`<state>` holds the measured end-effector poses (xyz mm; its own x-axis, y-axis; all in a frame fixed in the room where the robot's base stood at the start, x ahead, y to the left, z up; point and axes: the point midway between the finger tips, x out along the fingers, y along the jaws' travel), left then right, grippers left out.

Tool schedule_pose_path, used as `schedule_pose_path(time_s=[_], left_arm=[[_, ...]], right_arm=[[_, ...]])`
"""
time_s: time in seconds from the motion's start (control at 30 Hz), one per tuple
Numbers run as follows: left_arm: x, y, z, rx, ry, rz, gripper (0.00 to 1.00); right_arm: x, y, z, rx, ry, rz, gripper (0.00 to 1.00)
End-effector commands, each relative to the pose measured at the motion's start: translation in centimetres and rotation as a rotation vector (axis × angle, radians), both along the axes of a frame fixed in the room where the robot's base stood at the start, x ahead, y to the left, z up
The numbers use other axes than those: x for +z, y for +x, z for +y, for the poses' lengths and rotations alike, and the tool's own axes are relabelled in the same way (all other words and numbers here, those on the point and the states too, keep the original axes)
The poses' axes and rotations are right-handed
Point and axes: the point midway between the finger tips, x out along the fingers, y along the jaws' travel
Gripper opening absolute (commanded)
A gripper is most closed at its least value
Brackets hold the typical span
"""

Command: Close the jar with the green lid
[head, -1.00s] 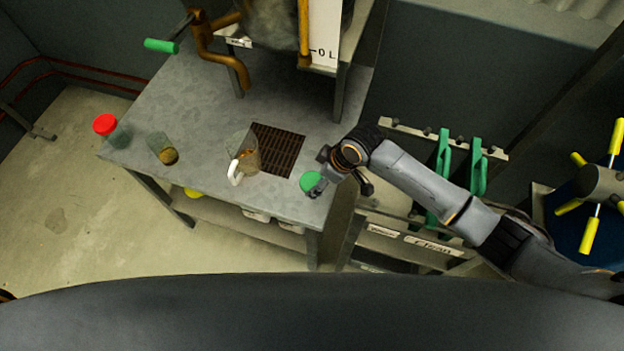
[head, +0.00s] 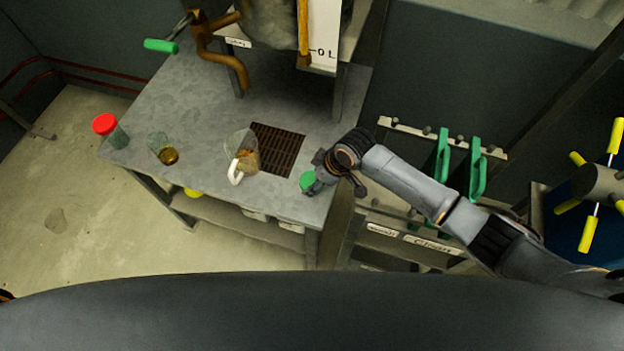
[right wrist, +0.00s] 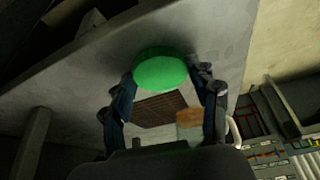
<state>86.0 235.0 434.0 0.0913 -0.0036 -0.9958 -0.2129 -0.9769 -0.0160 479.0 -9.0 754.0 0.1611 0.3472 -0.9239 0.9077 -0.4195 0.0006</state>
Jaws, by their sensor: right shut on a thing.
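The green lid (head: 307,181) is at the right end of the grey metal table. My right gripper (head: 315,186) is shut on the lid, which also shows between its two fingers (right wrist: 163,80) in the right wrist view (right wrist: 160,72). I cannot tell whether the lid touches the tabletop. An open glass jar (head: 158,140) with golden-brown contents at its bottom stands on the left part of the table, well away from the gripper. My left gripper is not in view.
A glass pitcher (head: 236,147) with a white handle and brown contents stands between jar and lid, beside a dark grate (head: 277,150). A red-lidded jar (head: 105,125) stands at the left edge. A machine with a green-handled crank (head: 161,46) stands behind. Green-handled tools (head: 478,172) hang at right.

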Motion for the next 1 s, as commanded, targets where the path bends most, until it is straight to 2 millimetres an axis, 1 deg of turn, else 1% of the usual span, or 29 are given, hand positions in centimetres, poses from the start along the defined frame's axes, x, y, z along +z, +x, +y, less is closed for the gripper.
schedule_pose_path(time_s=[0.17, 0.27, 0.37, 0.47, 0.57, 0.73, 0.8, 0.9, 1.0], left_arm=[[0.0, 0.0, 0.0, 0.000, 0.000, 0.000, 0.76], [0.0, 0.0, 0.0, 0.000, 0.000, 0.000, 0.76], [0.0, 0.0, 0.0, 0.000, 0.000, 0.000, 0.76], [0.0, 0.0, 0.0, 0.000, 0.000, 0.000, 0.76], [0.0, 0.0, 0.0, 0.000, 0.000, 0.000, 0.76], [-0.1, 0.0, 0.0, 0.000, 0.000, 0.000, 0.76], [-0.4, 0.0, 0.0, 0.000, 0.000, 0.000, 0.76], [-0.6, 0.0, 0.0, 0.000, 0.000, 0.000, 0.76], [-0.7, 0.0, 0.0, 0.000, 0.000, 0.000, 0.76]], right_arm=[[0.1, 0.0, 0.0, 0.000, 0.000, 0.000, 0.48], [0.7, 0.1, 0.0, 0.000, 0.001, 0.000, 0.48], [1.8, 0.1, 0.0, 0.000, 0.002, -0.002, 0.47], [3.5, -0.1, 0.0, 0.002, 0.001, -0.003, 0.47], [5.2, -1.8, -0.1, 0.004, 0.002, -0.003, 0.47], [9.1, -5.1, -0.2, 0.005, 0.003, -0.003, 0.47], [9.7, -7.0, -0.3, 0.005, 0.001, 0.001, 0.47], [10.8, -9.3, -0.4, 0.004, 0.002, 0.001, 0.47], [11.7, -11.2, -0.5, 0.002, 0.001, 0.000, 0.47]])
